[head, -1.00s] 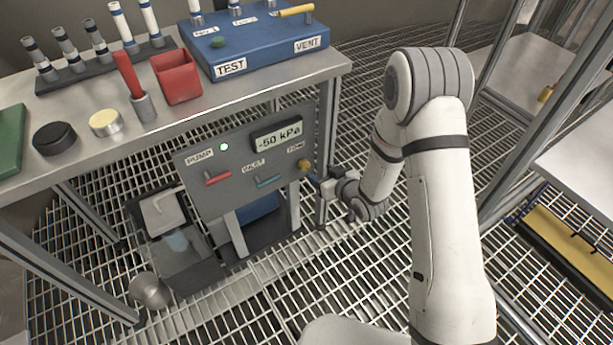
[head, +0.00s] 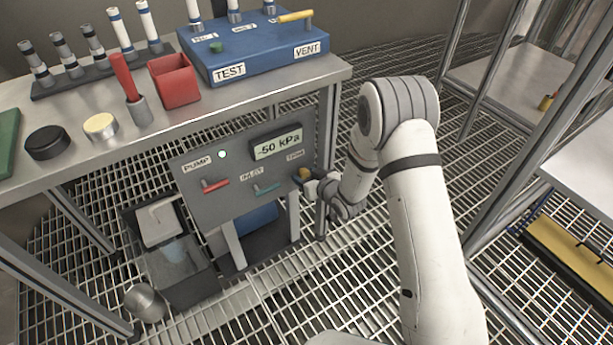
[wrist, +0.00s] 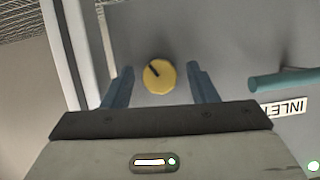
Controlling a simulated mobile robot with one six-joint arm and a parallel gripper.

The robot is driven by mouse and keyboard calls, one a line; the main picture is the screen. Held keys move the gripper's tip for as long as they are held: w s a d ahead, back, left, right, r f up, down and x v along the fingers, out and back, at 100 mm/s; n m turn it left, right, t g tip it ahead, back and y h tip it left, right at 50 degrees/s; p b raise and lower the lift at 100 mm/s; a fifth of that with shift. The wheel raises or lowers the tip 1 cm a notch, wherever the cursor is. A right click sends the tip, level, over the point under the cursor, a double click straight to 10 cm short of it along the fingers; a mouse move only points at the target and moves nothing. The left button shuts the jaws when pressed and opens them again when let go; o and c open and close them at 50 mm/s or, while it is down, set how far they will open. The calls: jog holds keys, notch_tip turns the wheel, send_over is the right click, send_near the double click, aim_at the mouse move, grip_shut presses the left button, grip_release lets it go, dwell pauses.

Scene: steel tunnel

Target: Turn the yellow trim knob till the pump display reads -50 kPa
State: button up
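The pump display (head: 277,142) reads -50 kPa. My gripper (wrist: 160,70) is open, with one blue finger on each side of the knob and a visible gap to both. In the head view my gripper (head: 313,185) is at the panel's right edge beside the knob, its fingers partly hidden.
A red handle (head: 215,186) under the PUMP label and a teal INLET handle (head: 266,189) are on the same panel. The INLET handle (wrist: 285,79) is right of my fingers in the wrist view. The steel bench (head: 200,118) overhangs the panel. A bench leg stands close behind my gripper.

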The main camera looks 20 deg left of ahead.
jog(key=c, duration=0.9)
jog(key=shift+f+n+b, duration=0.2)
jog(key=shift+n+b, duration=0.1)
jog(key=shift+b, duration=0.6)
jog(key=shift+r+n+t+h+b, duration=0.2)
jog(key=shift+n+t+h+b, duration=0.1)
jog(key=shift+b, duration=0.05)
jog(key=o, duration=1)
jog(key=shift+c, duration=0.2)
jog(key=shift+d, duration=0.1)
jog(key=p+v, duration=0.2)
jog(key=v, duration=0.5)
jog(key=shift+s+d+r, duration=0.15)
jog(key=shift+s+r, duration=0.05)
jog(key=shift+s, duration=0.05)
